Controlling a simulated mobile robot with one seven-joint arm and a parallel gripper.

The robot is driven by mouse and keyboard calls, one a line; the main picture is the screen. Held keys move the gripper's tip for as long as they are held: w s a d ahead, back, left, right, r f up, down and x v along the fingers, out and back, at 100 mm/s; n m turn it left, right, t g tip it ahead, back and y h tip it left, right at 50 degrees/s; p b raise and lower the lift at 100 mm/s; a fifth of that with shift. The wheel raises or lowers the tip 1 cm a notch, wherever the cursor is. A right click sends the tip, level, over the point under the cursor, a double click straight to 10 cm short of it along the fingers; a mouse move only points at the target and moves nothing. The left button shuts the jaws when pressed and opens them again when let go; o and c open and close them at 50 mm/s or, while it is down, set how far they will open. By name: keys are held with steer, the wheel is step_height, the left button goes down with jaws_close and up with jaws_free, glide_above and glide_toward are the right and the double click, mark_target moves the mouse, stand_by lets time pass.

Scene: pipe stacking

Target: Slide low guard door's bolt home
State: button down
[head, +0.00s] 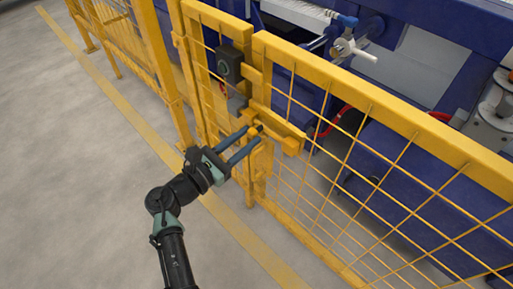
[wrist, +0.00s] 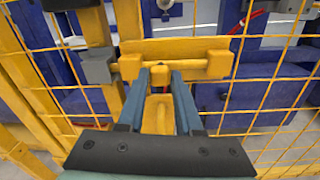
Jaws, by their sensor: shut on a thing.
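The yellow guard door (head: 375,100) is a mesh panel in a yellow frame. Its yellow bolt (wrist: 192,64) lies level across a yellow plate (wrist: 190,46), between a left bracket (wrist: 130,66) and a right bracket (wrist: 220,63). A grey block (wrist: 97,66) sits on the post side, just left of the left bracket; it also shows in the head view (head: 237,105). In the head view my gripper (head: 252,137) partly hides the bolt.
A dark box (head: 229,66) is mounted above the bolt by the gap between door and post. Yellow fence (head: 110,30) runs off to the left. Blue machinery (head: 400,160) stands behind the mesh. Grey floor (head: 80,180) in front is clear.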

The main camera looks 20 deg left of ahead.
steer(key=shift+w+a, duration=0.15)
steer(key=shift+a, duration=0.4)
steer(key=c, duration=0.6)
jaws_free()
steer(key=shift+a, duration=0.1)
steer(key=p+v, duration=0.3)
steer(key=v, duration=1)
